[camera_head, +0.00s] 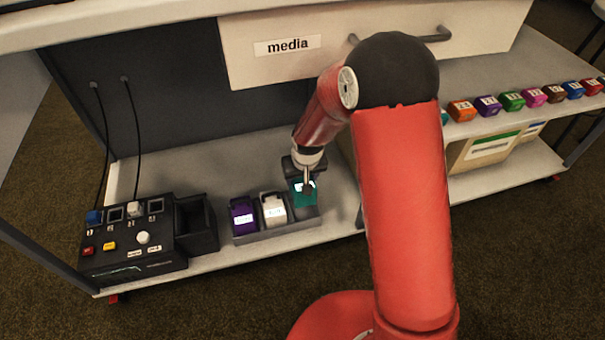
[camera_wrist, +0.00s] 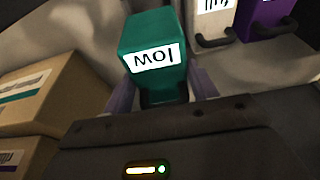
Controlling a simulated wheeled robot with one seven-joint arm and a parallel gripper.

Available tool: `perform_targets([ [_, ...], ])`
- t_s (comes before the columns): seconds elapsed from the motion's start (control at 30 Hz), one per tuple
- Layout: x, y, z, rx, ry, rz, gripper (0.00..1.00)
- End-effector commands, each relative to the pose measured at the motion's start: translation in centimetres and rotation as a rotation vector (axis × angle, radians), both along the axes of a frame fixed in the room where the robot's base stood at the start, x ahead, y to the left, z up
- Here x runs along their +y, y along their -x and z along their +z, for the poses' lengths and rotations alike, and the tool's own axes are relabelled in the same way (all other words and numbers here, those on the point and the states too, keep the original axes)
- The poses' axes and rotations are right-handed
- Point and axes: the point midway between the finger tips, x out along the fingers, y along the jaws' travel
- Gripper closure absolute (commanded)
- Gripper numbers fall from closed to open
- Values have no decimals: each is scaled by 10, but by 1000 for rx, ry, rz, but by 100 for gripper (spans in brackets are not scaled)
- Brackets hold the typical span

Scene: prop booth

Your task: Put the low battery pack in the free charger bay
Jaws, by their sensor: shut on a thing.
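The low battery pack is teal with a white label reading "low", upside down in the wrist view (camera_wrist: 153,40). It also shows in the head view (camera_head: 304,194), at the right end of a grey tray (camera_head: 280,232). My gripper (camera_wrist: 163,95) is shut on the pack, with a finger on either side of its dark handle; it also shows in the head view (camera_head: 306,180). The pack seems slightly raised over the tray's right slot; its underside is hidden. A purple pack (camera_head: 243,217) and a white pack (camera_head: 273,209) stand in the other slots.
A black panel (camera_head: 120,262) with buttons and knobs stands left of the tray. An open, seemingly empty dark box (camera_head: 199,229) adjoins it. A media drawer (camera_head: 285,65) hangs above. Cardboard boxes (camera_head: 485,148) and a row of coloured blocks (camera_head: 513,101) are at right.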

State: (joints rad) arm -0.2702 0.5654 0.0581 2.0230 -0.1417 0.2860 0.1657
Motion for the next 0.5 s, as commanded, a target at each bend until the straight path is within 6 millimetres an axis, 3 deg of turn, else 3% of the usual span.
perform_targets([
  [0.5,0,-1,-35,-2,-1,0,90],
])
